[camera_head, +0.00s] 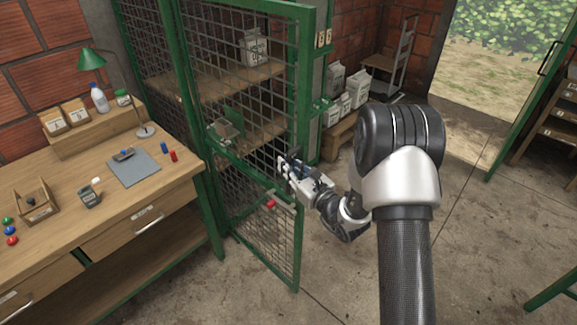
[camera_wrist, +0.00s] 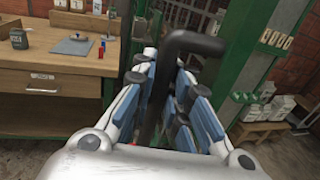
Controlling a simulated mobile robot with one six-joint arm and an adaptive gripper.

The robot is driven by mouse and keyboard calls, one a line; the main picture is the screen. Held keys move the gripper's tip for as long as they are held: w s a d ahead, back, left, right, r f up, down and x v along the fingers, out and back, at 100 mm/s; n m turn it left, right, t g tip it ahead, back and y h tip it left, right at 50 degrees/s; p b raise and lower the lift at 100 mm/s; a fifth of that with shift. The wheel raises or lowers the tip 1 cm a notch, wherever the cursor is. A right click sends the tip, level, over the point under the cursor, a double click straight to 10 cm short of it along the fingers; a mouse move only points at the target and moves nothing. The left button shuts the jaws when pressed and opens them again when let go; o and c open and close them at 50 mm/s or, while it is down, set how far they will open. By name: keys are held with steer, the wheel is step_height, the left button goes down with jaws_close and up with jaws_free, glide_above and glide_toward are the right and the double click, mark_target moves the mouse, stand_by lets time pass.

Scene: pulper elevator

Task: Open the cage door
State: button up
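The cage door (camera_head: 265,240) is a green-framed wire mesh door in the head view. Its right edge runs down past my gripper (camera_head: 285,165). The wrist view shows a black bent handle (camera_wrist: 190,42) whose stem runs down between the two blue-padded fingers of my gripper (camera_wrist: 166,75). A finger stands on each side of the stem. Whether the pads press on it is not clear. In the head view the arm's end covers the handle and part of the door edge. The green mesh cage (camera_head: 185,70) stands behind, with wooden shelves inside.
A wooden workbench (camera_head: 75,200) with a green lamp (camera_head: 91,60) stands left of the cage. White containers (camera_head: 357,88) sit on a low wooden stand right of the cage. The concrete floor (camera_head: 250,300) in front is clear.

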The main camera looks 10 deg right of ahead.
steer(key=shift+o, duration=1.1)
steer(key=shift+s+d+f, duration=0.1)
steer(key=shift+s+d, duration=0.1)
steer(key=shift+w+a, duration=0.1)
steer(key=v, duration=1.2)
